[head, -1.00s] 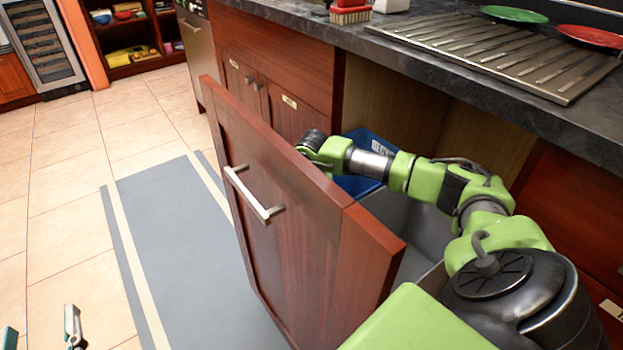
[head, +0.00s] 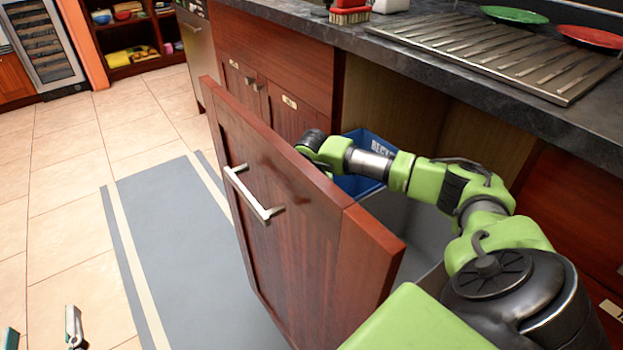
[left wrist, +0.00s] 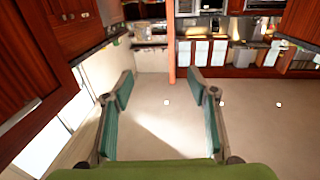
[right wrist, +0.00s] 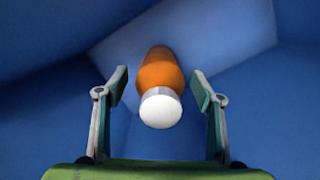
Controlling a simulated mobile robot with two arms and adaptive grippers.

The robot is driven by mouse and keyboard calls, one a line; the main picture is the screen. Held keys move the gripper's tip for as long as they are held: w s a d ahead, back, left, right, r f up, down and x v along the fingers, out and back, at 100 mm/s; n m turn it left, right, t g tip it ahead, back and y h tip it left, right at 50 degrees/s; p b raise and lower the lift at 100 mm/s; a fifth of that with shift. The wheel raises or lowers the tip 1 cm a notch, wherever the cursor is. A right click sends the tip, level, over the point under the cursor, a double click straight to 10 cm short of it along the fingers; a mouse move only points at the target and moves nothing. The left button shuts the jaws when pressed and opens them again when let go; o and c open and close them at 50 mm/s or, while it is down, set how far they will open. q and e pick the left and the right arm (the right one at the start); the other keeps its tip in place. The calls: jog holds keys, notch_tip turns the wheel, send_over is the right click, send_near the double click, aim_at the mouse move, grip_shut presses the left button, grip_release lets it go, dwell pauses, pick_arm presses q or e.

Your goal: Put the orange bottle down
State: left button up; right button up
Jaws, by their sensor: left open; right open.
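The orange bottle (right wrist: 158,75) with a white cap shows in the right wrist view, inside the blue bin (right wrist: 240,30). My right gripper (right wrist: 160,85) is open, with its fingers on either side of the bottle's cap end and gaps between. The blue bin (head: 362,188) stands in the pulled-out drawer (head: 290,200) in the head view; my right arm reaches over it, and the bottle and right fingers are hidden there. My left gripper (head: 42,338) is at the bottom left of the head view. In the left wrist view the left gripper (left wrist: 163,85) is open and empty.
The drawer's tall wooden front with a metal handle (head: 252,195) stands out over a grey mat (head: 180,240). A dark counter (head: 440,70) holds a metal drying rack (head: 500,55), a green plate (head: 515,14) and a red plate (head: 592,36). The floor at left is clear.

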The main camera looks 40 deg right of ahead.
jog(key=r, duration=0.2)
jog(key=r+p, duration=0.1)
jog(key=r, duration=0.3)
jog(key=shift+s+a+p, duration=0.2)
jog(key=shift+s+p, duration=0.05)
jog(key=shift+p, duration=0.15)
jog(key=r, duration=0.1)
jog(key=r+p, duration=0.1)
jog(key=r, duration=0.3)
jog(key=shift+s+a, duration=0.2)
jog(key=shift+s, duration=0.05)
pick_arm(q)
jog(key=s+a+f+g+y, duration=0.1)
jog(key=s+a+f+g, duration=0.1)
jog(key=s+f+g, duration=0.2)
jog(key=s+a+f+g+y, duration=0.1)
jog(key=s+f+g, duration=0.3)
jog(key=f, duration=0.7)
jog(key=shift+s+a+f+n+g, duration=0.2)
jog(key=shift+s+a+n+g, duration=0.1)
jog(key=shift+a+g, duration=0.3)
pick_arm(e)
jog(key=shift+r, duration=0.35)
pick_arm(q)
jog(key=shift+a, duration=0.1)
